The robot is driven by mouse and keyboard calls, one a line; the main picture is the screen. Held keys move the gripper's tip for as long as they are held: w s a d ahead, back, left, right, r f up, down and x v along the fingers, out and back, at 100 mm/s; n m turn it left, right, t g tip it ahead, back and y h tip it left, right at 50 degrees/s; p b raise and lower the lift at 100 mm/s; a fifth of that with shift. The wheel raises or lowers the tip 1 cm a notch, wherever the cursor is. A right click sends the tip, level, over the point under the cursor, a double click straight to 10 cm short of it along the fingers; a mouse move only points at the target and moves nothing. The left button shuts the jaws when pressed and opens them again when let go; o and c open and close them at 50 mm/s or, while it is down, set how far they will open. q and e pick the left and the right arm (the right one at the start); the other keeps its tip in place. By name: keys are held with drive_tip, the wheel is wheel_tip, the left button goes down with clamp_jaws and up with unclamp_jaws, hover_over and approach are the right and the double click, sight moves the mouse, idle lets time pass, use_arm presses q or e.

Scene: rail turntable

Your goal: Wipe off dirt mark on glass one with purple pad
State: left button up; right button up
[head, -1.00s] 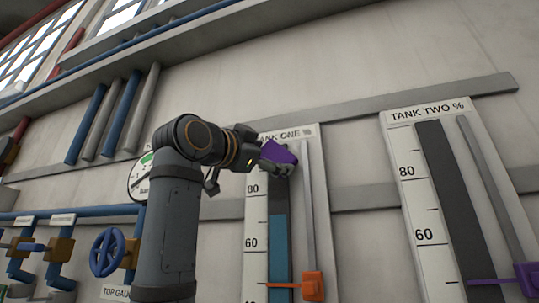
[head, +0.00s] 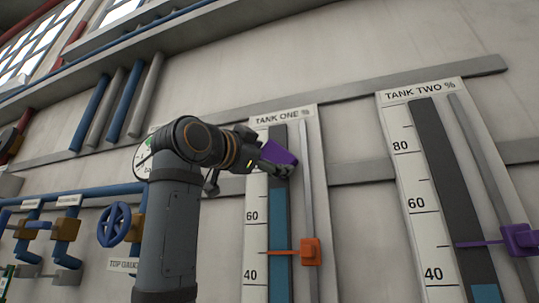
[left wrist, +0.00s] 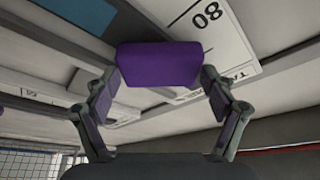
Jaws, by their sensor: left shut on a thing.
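The purple pad (head: 279,152) is held by my left gripper (head: 270,165) at the tank one gauge. In the left wrist view the pad (left wrist: 158,64) sits between the two fingers of the gripper (left wrist: 160,88), close to the gauge face. Glass one (head: 279,215) is the dark vertical strip of the tank one gauge, with blue in its lower part. The pad and fingers cover part of its upper half. I cannot tell whether the pad touches the glass. No dirt mark shows; it may be hidden behind the pad. My right gripper is not in view.
An orange slider (head: 310,251) sits on the rail right of glass one. The tank two gauge (head: 415,190) with a purple slider (head: 518,240) is further right. A round dial, blue valve wheel (head: 114,224) and pipes are at the left.

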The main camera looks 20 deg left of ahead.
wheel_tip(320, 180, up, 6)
drive_tip(key=p, duration=0.6)
drive_tip(key=shift+p, duration=0.35)
idle(1.1)
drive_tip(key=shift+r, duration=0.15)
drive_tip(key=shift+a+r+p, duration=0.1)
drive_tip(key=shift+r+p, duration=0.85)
drive_tip(key=shift+p, duration=0.05)
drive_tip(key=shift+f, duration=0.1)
